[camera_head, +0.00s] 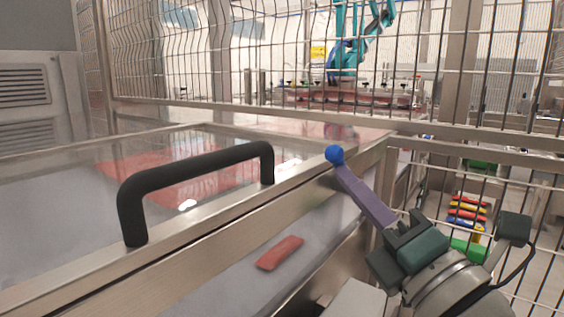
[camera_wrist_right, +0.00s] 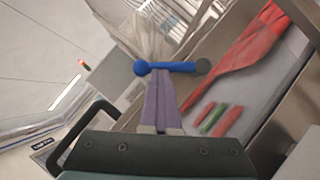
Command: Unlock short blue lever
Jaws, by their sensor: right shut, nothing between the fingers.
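The short blue lever shows in the head view as a round blue knob (camera_head: 335,154) at the top edge of the metal frame. In the right wrist view the blue lever (camera_wrist_right: 172,67) lies crosswise, with its ball knob at the left and a dark round end at the right. My right gripper (camera_head: 345,172) has long purple fingers, pressed together and empty. In the right wrist view its fingertips (camera_wrist_right: 160,77) are right at the lever's shaft; I cannot tell whether they touch. In the head view the fingers hide most of the lever. My left gripper is not in view.
A black handle (camera_head: 195,172) stands on the metal-framed transparent cover in front. A red piece (camera_head: 280,252) lies below the cover's frame. Wire mesh fence (camera_head: 240,60) runs behind and to the right. A teal robot arm (camera_head: 345,55) stands beyond it.

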